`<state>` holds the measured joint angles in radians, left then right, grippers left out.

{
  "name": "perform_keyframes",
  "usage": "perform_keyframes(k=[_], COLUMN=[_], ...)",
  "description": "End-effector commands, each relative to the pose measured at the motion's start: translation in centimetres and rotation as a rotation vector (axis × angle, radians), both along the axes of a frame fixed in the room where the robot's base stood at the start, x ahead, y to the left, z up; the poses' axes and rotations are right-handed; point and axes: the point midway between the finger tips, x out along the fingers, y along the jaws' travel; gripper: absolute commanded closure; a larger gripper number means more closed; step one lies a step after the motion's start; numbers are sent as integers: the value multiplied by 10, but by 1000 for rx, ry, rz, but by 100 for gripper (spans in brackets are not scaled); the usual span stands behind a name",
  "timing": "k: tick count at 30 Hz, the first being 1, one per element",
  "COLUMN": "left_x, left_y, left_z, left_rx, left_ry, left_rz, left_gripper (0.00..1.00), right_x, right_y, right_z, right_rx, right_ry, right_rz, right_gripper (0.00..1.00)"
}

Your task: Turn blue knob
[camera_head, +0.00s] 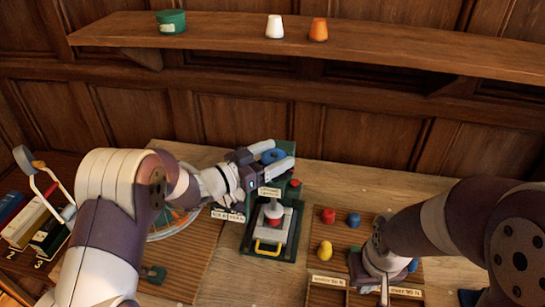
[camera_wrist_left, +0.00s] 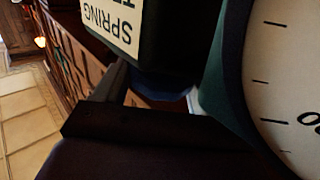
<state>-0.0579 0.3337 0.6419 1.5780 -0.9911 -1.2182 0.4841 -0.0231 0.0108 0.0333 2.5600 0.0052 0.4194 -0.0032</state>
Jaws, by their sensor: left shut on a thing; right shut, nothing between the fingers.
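The blue knob (camera_head: 272,156) is on the upper part of a dark green spring tester (camera_head: 258,232) in the middle of the table. My left gripper (camera_head: 268,158) reaches in from the left and is shut on the knob, with a pale finger on either side. In the left wrist view a blue part (camera_wrist_left: 162,86) shows between the dark finger and the tester, mostly hidden and in shadow. My right gripper (camera_head: 384,284) is low at the right, shut and empty, by the labelled tray; its tips are hard to make out.
A pale dial (camera_wrist_left: 290,75) and a printed label (camera_wrist_left: 112,22) on the tester are close to my left fingers. A wooden tray (camera_head: 335,253) with red, blue and yellow pieces stands to the right. A shelf (camera_head: 370,50) runs along the back wall.

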Motion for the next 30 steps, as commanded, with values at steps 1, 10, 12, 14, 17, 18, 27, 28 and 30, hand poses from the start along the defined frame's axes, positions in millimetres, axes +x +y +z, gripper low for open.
perform_keyframes(k=[1, 10, 12, 14, 17, 18, 27, 28, 30], left_x=[1, 1, 1, 1, 1, 1, 0, 0, 0], left_y=[0, 0, -1, -1, -1, -1, -1, -1, -1], left_z=[2, 2, 2, 2, 2, 2, 2, 2, 2], left_rx=[-2, -1, -1, -1, -1, -1, -1, -2, -1], left_ry=[-5, -6, -6, -6, -7, -7, -7, -6, -6], left_rz=[-19, -102, -109, -112, -114, -114, -114, -114, -114], left_gripper=[60, 60, 60, 60, 60, 60, 9, 9, 9], right_x=[0, 0, 0, 0, 0, 0, 0, 0, 0], right_y=[0, 0, 0, 0, 0, 0, 0, 0, 0], right_z=[1, 1, 1, 1, 1, 1, 1, 1, 1], right_rx=[0, 0, 0, 0, 0, 0, 0, 0, 0], right_ry=[0, 0, 0, 0, 0, 0, 0, 0, 0], right_rz=[0, 0, 0, 0, 0, 0, 0, 0, 0], right_gripper=[100, 100, 100, 100, 100, 100, 100, 100, 100])
